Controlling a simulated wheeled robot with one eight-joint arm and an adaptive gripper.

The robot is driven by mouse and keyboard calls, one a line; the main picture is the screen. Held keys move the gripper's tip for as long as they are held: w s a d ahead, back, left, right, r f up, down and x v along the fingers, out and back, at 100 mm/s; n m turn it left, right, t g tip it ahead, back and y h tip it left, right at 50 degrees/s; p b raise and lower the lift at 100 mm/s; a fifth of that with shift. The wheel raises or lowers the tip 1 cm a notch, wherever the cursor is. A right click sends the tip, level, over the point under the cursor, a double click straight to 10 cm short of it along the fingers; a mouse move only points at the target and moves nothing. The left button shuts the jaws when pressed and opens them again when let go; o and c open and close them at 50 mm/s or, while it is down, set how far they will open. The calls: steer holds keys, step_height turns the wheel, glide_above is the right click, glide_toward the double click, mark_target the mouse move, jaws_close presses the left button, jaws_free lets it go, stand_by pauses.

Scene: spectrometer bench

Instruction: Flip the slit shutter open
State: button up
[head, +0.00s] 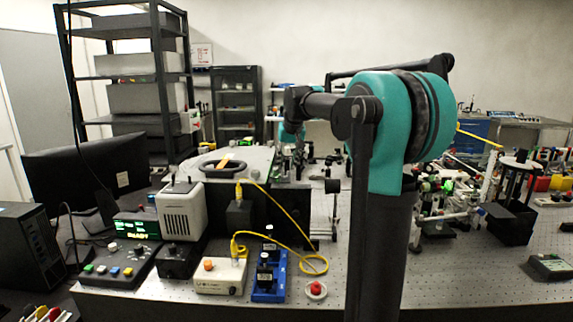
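I cannot pick out the slit shutter for certain. The spectrometer housing (257,160) stands at the middle left of the bench, with a dark ring and an orange piece on its top. Small optical parts (297,160) stand at its right end, too small and cluttered to tell a shutter or its position. My arm rises in front at the right and reaches back and left, with a dark link and a small teal part above these optics. My gripper cannot be made out there.
In front of the housing stand a pale lamp box (182,212), a control box with a green display (137,228), a cream box with an orange knob (220,276), a blue holder (269,278) and a red button (316,289). A yellow cable (290,218) loops between them. Bare perforated bench (475,280) lies at right.

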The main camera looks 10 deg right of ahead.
steer(key=shift+w+f, duration=0.15)
steer(key=shift+f, duration=0.15)
steer(key=shift+c, duration=0.5)
jaws_close()
steer(key=shift+s+a+t, duration=0.2)
steer(key=shift+s+t, duration=0.55)
steer(key=shift+t, duration=0.65)
steer(key=shift+s+a+f+t+h, duration=0.1)
steer(key=shift+s+t+h, duration=0.35)
steer(key=shift+t, duration=0.85)
